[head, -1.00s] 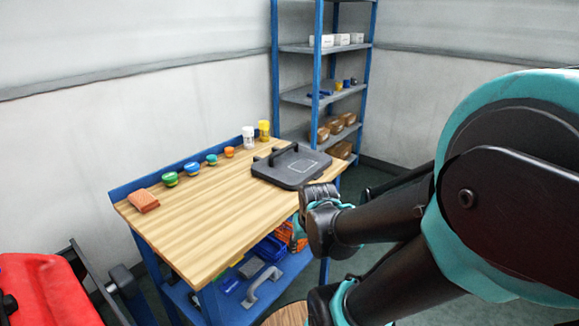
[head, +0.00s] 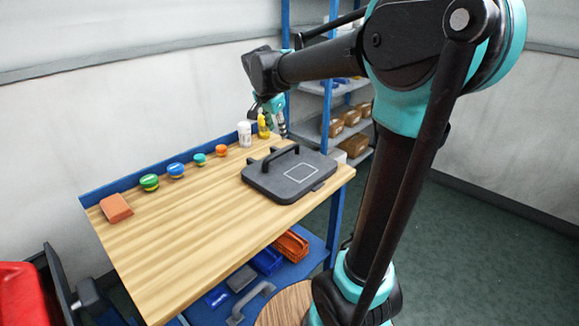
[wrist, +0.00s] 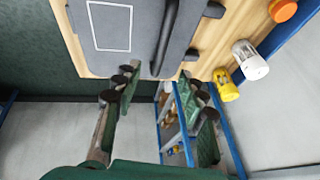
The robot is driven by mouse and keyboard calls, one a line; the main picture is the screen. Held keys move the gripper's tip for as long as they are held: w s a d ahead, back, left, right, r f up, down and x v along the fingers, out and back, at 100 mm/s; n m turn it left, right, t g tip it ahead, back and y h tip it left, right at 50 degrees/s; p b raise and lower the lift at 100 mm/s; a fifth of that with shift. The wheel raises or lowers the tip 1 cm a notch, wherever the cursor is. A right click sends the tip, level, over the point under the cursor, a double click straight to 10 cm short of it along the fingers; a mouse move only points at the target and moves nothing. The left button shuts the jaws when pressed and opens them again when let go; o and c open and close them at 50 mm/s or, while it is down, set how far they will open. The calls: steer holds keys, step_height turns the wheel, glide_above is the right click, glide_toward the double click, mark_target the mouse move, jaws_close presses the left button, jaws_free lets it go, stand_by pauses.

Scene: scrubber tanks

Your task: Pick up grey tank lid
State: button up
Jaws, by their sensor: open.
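The dark grey tank lid (head: 312,185) lies flat on the wooden workbench top at its right end. It has a raised black bar handle (head: 283,152) and a white rectangle outline. In the wrist view the lid (wrist: 147,14) fills the top middle, and its handle (wrist: 166,36) points down the picture. My gripper (head: 274,113) is beyond the lid in the head view, near the yellow bottle and partly hidden. In the wrist view my gripper (wrist: 160,82) has its fingers spread, with nothing between them. The lid is not held.
A white canister (head: 244,134) and a yellow bottle (head: 263,125) stand behind the lid. Several small round containers and an orange block (head: 116,208) line the bench's back edge. Blue shelving (head: 334,128) stands beyond. The bench top's middle (head: 200,215) is clear.

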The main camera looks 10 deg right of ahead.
mark_target(282, 151)
steer(key=x, duration=1.4)
steer(key=shift+a+f, duration=0.1)
steer(key=shift+a, duration=0.05)
steer(key=shift+c, duration=0.3)
jaws_close()
